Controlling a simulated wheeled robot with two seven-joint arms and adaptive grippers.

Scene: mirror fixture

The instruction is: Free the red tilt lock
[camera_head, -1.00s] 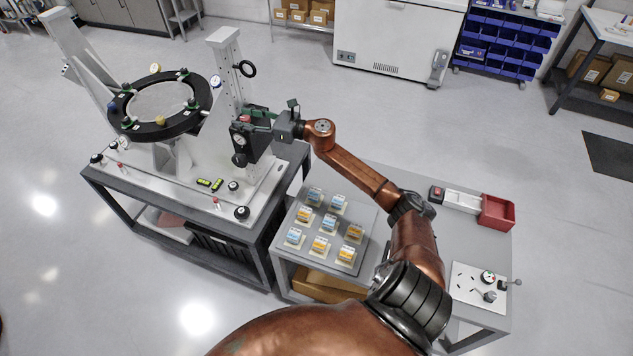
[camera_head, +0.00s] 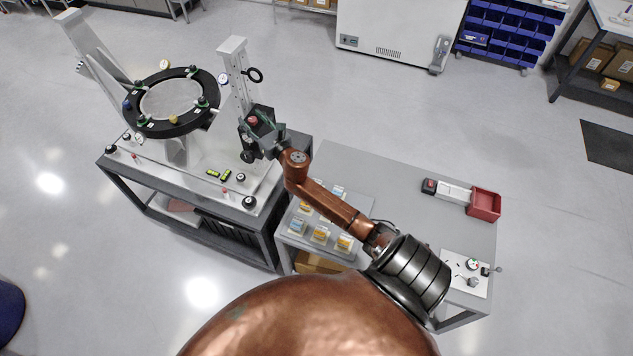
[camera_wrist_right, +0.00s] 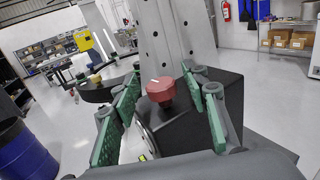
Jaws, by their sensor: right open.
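The red tilt lock (camera_wrist_right: 161,90) is a round red knob on top of a black block (camera_wrist_right: 195,120) on the fixture's upright column. In the right wrist view it stands between the green-padded fingers of my right gripper (camera_wrist_right: 160,115), which are spread on either side with clear gaps. In the head view the red knob (camera_head: 253,121) shows beside the right gripper (camera_head: 262,122), which partly hides the block. The black mirror ring (camera_head: 172,103) with coloured knobs hangs to the left of the column (camera_head: 233,75). My left gripper is not in view.
The fixture stands on a grey cart (camera_head: 180,220). A grey table (camera_head: 400,190) with small labelled boxes, a red bin (camera_head: 484,204) and a white panel (camera_head: 462,275) is to the right. In the wrist view a blue barrel (camera_wrist_right: 25,150) stands at left. Floor behind is free.

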